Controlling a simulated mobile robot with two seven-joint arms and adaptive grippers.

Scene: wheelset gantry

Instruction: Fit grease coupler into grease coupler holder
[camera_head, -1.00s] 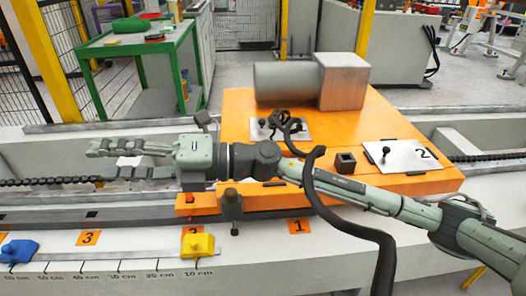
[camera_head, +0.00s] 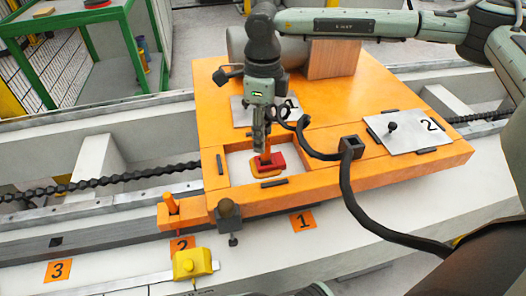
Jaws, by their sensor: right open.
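A black hose ends in a dark looped fitting (camera_head: 284,112), which looks like the grease coupler. It lies by the plate marked 1, partly hidden behind my right gripper. A small dark square socket (camera_head: 350,147), which looks like the grease coupler holder, stands on the orange table; the hose passes close beside it. My right gripper (camera_head: 262,147) is open and points down over a recess in the table. A red and yellow part (camera_head: 270,163) lies in the recess under the fingertips; I cannot tell whether they touch it. My left gripper is not in view.
The orange table (camera_head: 400,165) carries a grey cylinder and a brown block (camera_head: 333,59) at the back. A plate marked 2 (camera_head: 405,132) has a black knob. The hose (camera_head: 385,232) hangs over the front right edge. A yellow block (camera_head: 192,264) sits on the front ruler.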

